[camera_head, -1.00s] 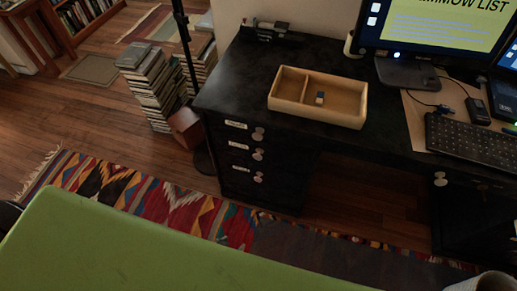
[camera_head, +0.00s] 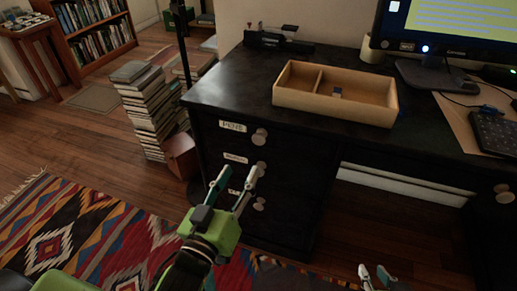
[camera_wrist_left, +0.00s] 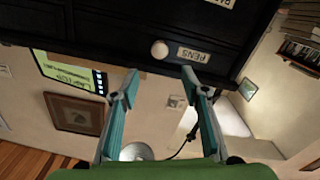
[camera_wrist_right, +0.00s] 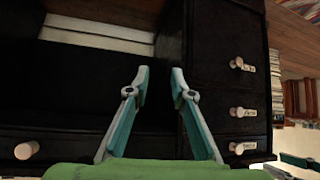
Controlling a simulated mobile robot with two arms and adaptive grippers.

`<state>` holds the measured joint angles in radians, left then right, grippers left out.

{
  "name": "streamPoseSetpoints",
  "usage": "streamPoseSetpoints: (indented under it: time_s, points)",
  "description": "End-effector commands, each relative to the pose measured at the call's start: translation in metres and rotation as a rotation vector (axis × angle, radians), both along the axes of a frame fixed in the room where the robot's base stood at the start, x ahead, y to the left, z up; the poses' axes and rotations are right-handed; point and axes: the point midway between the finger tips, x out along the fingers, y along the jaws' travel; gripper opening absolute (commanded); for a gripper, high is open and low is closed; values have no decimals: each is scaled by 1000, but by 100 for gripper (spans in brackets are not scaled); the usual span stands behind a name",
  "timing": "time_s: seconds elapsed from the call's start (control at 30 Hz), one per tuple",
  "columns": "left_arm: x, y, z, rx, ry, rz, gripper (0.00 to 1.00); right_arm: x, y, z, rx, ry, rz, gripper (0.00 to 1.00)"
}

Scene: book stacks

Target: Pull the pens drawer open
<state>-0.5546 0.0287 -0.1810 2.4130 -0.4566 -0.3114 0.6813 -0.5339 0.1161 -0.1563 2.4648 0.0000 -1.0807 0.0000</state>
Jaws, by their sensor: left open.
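The pens drawer (camera_head: 222,139) is the top drawer of the black desk's left pedestal. It is closed, with a white label reading PENS (camera_head: 232,126) and a round pale knob (camera_head: 260,136). My left gripper (camera_head: 236,174) is open and empty, below and in front of that knob. In the left wrist view the same knob (camera_wrist_left: 160,49) appears upside down, beyond the gap between the open fingertips (camera_wrist_left: 159,74), not touched. My right gripper (camera_head: 373,272) is open and empty, low in front of the desk. Its open fingers also show in the right wrist view (camera_wrist_right: 160,72).
Two more knobbed drawers sit below the pens drawer. A wooden tray (camera_head: 390,113) with a small block lies on the desktop. Stacked books (camera_head: 148,112) and a thin dark pole (camera_head: 183,60) stand left of the desk. A patterned rug (camera_head: 80,225) covers the floor in front.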

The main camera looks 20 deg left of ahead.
Motion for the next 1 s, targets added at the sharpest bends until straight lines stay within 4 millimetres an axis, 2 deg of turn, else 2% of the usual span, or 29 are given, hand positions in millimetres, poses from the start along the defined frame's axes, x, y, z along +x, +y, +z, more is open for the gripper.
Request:
streamPoseSetpoints:
  time_s: [0.17, 0.47, 0.7, 0.83, 1.0]
  points:
    - [17, -1, 2, 1, -5, -2, 42, 3, 1, 4, 4, -19, 1, 22]
    - [68, -3, 2, 3, -5, -2, 42, 20, 8, 18, 25, -113, 9, 22]
    - [109, -4, 1, 2, -4, -1, 42, 37, 15, 39, 53, -229, 16, 22]
    - [125, -5, 0, 2, -2, -2, 42, 44, 18, 50, 66, -285, 21, 22]
    - [135, -5, 1, 2, -1, -2, 42, 48, 20, 58, 75, -323, 23, 22]
